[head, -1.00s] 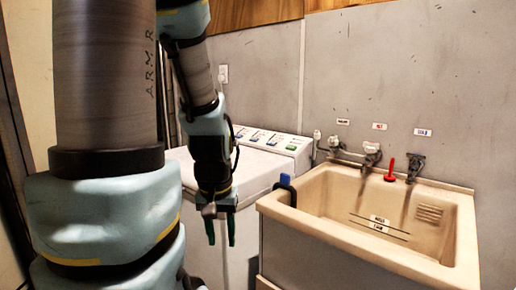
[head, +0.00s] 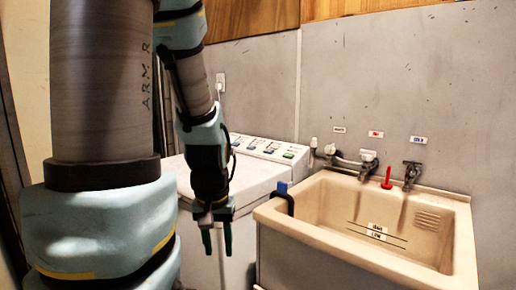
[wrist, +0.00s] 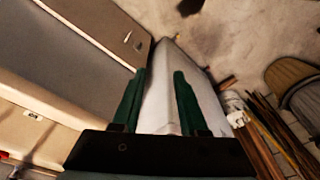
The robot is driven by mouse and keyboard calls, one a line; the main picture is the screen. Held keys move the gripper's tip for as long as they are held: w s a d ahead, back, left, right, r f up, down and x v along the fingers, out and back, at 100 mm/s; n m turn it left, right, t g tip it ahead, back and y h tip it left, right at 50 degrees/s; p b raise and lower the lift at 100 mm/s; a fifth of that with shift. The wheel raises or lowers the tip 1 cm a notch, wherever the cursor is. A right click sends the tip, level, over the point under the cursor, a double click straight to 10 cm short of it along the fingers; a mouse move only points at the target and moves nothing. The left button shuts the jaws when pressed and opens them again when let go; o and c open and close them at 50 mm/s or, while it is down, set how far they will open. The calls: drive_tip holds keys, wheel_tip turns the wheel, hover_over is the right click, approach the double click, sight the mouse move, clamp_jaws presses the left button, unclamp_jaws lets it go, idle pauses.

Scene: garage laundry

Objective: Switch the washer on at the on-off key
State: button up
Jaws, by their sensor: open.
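The white washer (head: 255,177) stands against the back wall, partly hidden behind my arm. Its control panel (head: 248,144) runs along the back of the top, with several small blue-marked keys and a green key (head: 288,155) at the right end. The key labels are too small to read, so I cannot tell which is the on-off key. My gripper (head: 217,240) hangs pointing down in front of the washer, apart from the panel and well below it. Its green fingers are open and empty; they also show in the wrist view (wrist: 160,85). The panel is not recognisable in the wrist view.
A beige sink (head: 355,245) with taps (head: 368,160) and a red upright item (head: 387,178) stands right of the washer. A blue-topped dark hook (head: 282,190) is on its left rim. The wrist view shows floor (wrist: 235,35) and long sticks (wrist: 275,145) at right.

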clamp_jaws()
idle(1.6)
